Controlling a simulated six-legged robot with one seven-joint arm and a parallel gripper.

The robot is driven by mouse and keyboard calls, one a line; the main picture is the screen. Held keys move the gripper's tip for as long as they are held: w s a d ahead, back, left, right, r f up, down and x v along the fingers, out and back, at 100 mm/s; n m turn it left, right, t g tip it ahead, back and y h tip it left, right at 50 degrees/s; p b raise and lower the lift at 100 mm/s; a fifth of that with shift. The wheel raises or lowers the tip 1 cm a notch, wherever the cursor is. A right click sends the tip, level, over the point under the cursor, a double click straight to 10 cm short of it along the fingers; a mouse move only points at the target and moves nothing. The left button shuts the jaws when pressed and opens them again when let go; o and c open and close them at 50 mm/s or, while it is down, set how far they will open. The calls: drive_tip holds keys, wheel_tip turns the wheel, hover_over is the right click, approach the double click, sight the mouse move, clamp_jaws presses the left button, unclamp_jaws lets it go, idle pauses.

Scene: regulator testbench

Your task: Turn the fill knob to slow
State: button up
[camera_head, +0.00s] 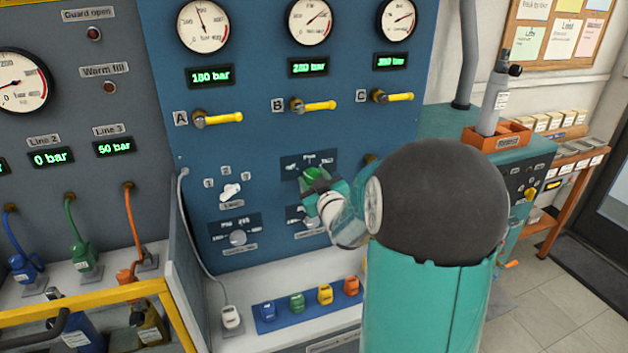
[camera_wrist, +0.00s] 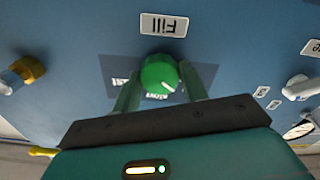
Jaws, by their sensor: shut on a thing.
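Small white lettering shows beside and below the knob, partly hidden and not clearly legible. My gripper (camera_wrist: 161,82) is shut on the knob, one green finger on each side. In the head view the green knob (camera_head: 313,174) is partly covered by my gripper (camera_head: 319,184), and its mark cannot be made out.
The panel carries a white selector switch (camera_head: 230,192) to the left, a grey knob (camera_head: 238,238) below it, and yellow valve handles (camera_head: 218,118) above. Coloured plugs on a blue strip (camera_head: 283,313) lie on the bench below. A grey bottle (camera_head: 494,100) stands at right.

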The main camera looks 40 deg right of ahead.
drive_tip(key=m, duration=1)
idle(0.5)
drive_tip(key=o, duration=1)
drive_tip(key=shift+c, duration=0.2)
drive_tip(key=shift+o, duration=0.2)
drive_tip(key=shift+s, duration=0.1)
